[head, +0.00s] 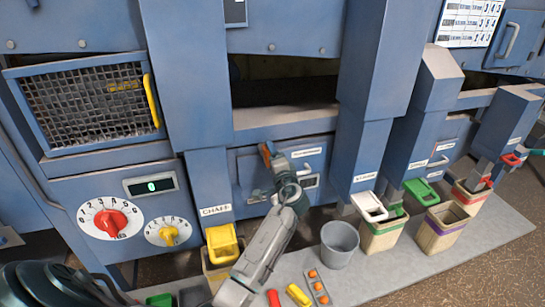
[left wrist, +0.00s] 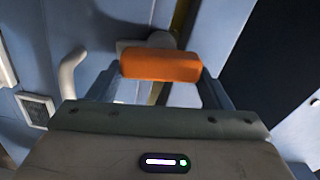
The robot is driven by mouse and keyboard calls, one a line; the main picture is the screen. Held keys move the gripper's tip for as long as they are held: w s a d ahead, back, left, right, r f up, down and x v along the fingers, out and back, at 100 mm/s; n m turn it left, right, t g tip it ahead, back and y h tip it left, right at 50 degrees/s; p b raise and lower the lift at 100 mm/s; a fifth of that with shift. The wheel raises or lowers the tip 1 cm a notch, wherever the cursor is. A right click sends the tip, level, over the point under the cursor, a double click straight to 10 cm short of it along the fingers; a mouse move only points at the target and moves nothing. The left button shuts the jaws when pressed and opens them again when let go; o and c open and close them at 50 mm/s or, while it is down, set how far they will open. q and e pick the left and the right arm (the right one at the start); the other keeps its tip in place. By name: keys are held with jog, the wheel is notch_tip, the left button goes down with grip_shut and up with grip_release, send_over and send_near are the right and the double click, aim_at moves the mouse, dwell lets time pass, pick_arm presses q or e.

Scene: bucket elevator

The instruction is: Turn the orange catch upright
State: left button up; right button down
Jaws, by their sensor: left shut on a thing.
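The orange catch (head: 265,150) is on the blue front panel in the middle of the machine, and only a small part of it shows past my gripper. In the left wrist view the orange catch (left wrist: 160,65) lies crosswise between the two fingers, with a grey mount (left wrist: 148,44) behind it. My left gripper (head: 271,160) is at the catch and shut on it; its fingers also show in the left wrist view (left wrist: 160,82). In the head view I cannot tell the catch's exact angle. My right gripper is not in view.
A pale handle (head: 308,167) is on the panel right of the catch; it also shows in the left wrist view (left wrist: 70,75). A yellow chute flap (head: 222,244), a grey bucket (head: 340,243) and several bins stand below. Dials (head: 110,220) are at left.

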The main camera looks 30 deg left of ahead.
pick_arm(q)
jog(key=shift+f+m, duration=0.15)
jog(key=shift+m, duration=0.65)
jog(key=o, duration=1)
jog(key=b+v, duration=0.3)
jog(key=v, duration=0.8)
jog(key=shift+b, duration=0.3)
